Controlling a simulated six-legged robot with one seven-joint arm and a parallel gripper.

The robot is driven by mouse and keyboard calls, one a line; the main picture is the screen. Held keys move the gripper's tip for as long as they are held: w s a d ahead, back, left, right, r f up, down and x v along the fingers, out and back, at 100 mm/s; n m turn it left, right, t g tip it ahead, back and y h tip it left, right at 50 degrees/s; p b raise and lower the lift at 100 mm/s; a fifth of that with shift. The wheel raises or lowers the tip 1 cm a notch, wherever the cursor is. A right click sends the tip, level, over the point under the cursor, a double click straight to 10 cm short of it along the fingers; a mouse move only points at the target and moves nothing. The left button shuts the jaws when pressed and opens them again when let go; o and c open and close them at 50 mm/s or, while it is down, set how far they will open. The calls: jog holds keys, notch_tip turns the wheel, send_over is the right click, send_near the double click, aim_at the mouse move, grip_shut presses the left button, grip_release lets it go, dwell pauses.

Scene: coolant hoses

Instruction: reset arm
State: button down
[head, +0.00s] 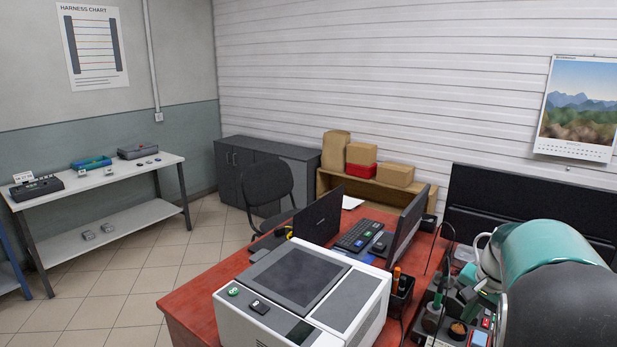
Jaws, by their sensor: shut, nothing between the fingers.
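Parts of my own arm, teal, white and black, fill the lower right of the head view. My gripper's fingers do not show; they are out of the picture or hidden behind the arm. No coolant hose can be made out. My arm covers the right end of the red desk (190,310) and part of the small items there.
A white boxy machine (255,318) stands on the desk's front. A black chair (267,188) is behind the desk; tiled floor (125,280) is clear at left.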

jog(key=s+a+r+n, duration=0.1)
jog(key=s+a+r, duration=0.15)
jog(key=a, duration=0.25)
jog(key=s+a+r+n+t, duration=0.1)
jog(key=s+a+r+n, duration=0.15)
jog(key=a, duration=0.25)
jog(key=s+a+r+n, duration=0.1)
jog(key=s+a+r, duration=0.1)
jog(key=s+a, duration=0.15)
jog(key=s+a+n+t+h, duration=0.1)
jog(key=s+a+n, duration=0.4)
jog(key=s+a, duration=0.6)
jog(key=shift+s+a+t, duration=0.25)
jog(key=shift+s+t, duration=0.1)
jog(key=shift+t, duration=0.35)
